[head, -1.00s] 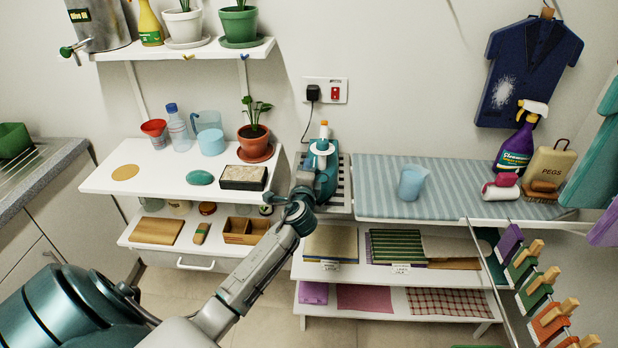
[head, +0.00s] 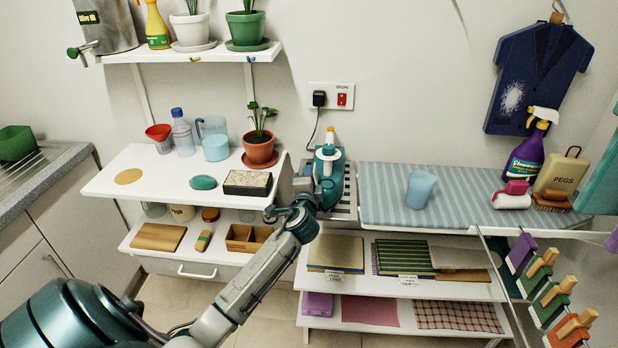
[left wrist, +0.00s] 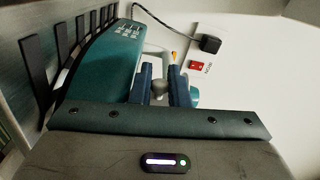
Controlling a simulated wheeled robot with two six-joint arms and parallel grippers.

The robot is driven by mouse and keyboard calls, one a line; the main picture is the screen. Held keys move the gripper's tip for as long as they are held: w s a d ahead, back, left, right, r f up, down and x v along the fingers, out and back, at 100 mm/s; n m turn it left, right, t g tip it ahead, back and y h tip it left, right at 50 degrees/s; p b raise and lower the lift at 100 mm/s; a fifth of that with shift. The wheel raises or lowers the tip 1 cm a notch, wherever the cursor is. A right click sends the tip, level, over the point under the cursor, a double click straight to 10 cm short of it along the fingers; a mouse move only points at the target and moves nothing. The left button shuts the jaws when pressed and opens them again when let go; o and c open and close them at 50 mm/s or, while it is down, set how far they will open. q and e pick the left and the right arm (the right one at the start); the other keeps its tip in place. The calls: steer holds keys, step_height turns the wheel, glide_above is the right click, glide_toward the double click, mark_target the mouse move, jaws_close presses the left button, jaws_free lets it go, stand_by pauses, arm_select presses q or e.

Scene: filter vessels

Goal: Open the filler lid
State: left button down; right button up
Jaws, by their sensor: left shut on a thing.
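A teal steam iron (head: 328,165) stands at the left end of the ironing board, with a white part and an orange tip at its top. In the left wrist view the iron's teal body (left wrist: 108,68) fills the left side. My left gripper (left wrist: 161,88) is shut on a small grey rounded knob (left wrist: 159,87) at the iron, which I take to be the filler lid's tab. In the head view my left gripper (head: 322,192) is at the iron's front, and its fingertips are hard to make out. I cannot tell how far the lid is raised. My right gripper is out of view.
The striped ironing board (head: 455,200) carries a blue cup (head: 420,189) and a spray bottle (head: 528,155). A plant pot (head: 260,148) and a jug (head: 213,140) stand on the white shelf to the left. A black plug (head: 319,98) with its cord is behind the iron.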

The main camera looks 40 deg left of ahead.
arm_select(q)
steer(key=c, duration=1.5)
jaws_free()
steer(key=shift+o, duration=0.2)
steer(key=b+v, duration=0.2)
steer(key=v, duration=0.8)
steer(key=shift+s, duration=0.35)
steer(key=shift+d, duration=0.15)
